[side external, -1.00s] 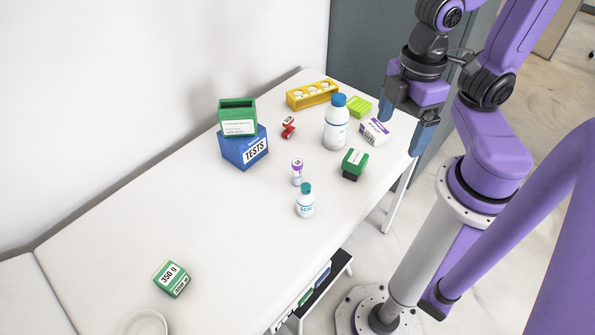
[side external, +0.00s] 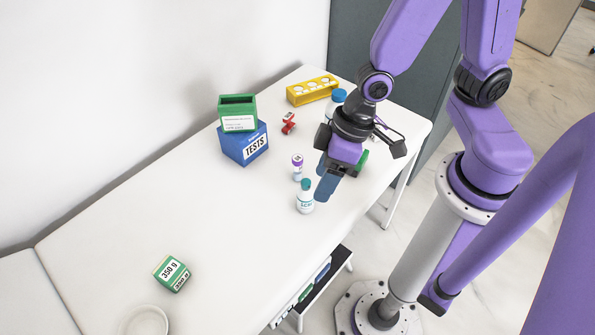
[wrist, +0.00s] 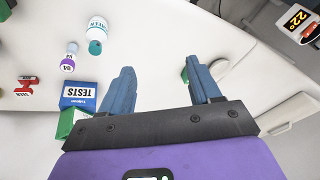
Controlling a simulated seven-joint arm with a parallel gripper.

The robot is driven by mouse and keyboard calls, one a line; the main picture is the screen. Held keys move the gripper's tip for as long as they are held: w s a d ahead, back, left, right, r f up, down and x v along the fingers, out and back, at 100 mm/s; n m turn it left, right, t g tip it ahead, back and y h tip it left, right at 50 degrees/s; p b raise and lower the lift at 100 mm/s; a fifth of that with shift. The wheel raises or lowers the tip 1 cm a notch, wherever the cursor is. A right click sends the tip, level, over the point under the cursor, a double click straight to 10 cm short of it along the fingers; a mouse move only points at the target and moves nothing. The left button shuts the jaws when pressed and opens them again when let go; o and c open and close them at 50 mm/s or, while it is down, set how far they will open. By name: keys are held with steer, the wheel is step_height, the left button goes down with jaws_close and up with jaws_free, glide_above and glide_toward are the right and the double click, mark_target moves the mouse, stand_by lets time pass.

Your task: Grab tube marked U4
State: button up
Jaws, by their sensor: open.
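A small tube (side external: 297,167) with a purple top and pale body stands upright on the white table, left of my gripper (side external: 326,180) in the side view. In the wrist view the tube (wrist: 68,60) is at upper left, and its small mark seems to read U4. My gripper (wrist: 160,75) is open, with two blue fingers spread apart and nothing between them. The tube is outside the fingers, to their left in the wrist view. In the side view my wrist hides part of the table behind it.
A white bottle with teal cap (side external: 306,199) stands close to the tube. A blue TESTS box (side external: 245,146) with a green box (side external: 238,113) on it is behind. A red item (side external: 289,123), a yellow rack (side external: 312,91) and a blue-capped bottle (side external: 338,97) are farther back.

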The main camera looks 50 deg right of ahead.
mark_target(302, 161)
steer(key=w+d+f+m+t+h, duration=0.1)
steer(key=w+d+f+m+t, duration=0.1)
steer(key=w+f+m+t, duration=0.65)
steer(key=w+d+f+n+t, duration=0.1)
steer(key=d+f, duration=0.1)
steer(key=d, duration=0.1)
steer(key=w+d+f+n+t, duration=0.1)
steer(key=w+d+f, duration=0.1)
steer(key=d+f, duration=0.1)
steer(key=w+d+f+n+t+h, duration=0.1)
steer(key=d+f, duration=0.1)
steer(key=d, duration=0.3)
steer(key=shift+w+f+t, duration=0.2)
steer(key=shift+f+t, duration=0.15)
steer(key=shift+s+f, duration=0.1)
steer(key=shift+f, duration=0.2)
steer(key=shift+w+f, duration=0.3)
steer(key=shift+w, duration=0.05)
steer(key=shift+n, duration=0.25)
steer(key=shift+x, duration=3.3)
